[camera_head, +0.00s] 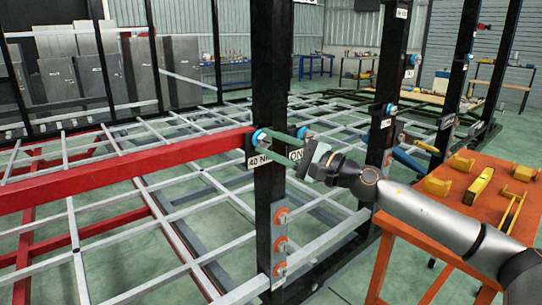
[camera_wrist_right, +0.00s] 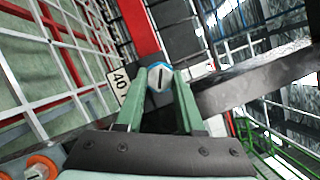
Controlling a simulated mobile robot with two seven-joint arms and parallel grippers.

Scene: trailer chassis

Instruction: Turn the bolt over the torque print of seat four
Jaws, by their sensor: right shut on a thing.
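A bolt (camera_head: 258,137) with a blue ring sits on the black upright post (camera_head: 270,80), where the red beam meets it. In the right wrist view the bolt head (camera_wrist_right: 160,77) shows a dark line and lies between my green fingers. A white print (camera_head: 259,161) reading "40 N" is just below the bolt; part of it, "40", shows in the wrist view (camera_wrist_right: 120,84). My right gripper (camera_head: 267,142) reaches in from the right and is shut on this bolt; it also shows in the wrist view (camera_wrist_right: 160,91). My left gripper is not in view.
Another blue-ringed bolt (camera_head: 303,132) is close behind the post. Several orange-ringed bolts, one at the top (camera_head: 280,216), run down the post's lower plate. An orange table (camera_head: 455,212) with yellow parts stands at right. Grey lattice bars (camera_head: 110,225) spread low at left.

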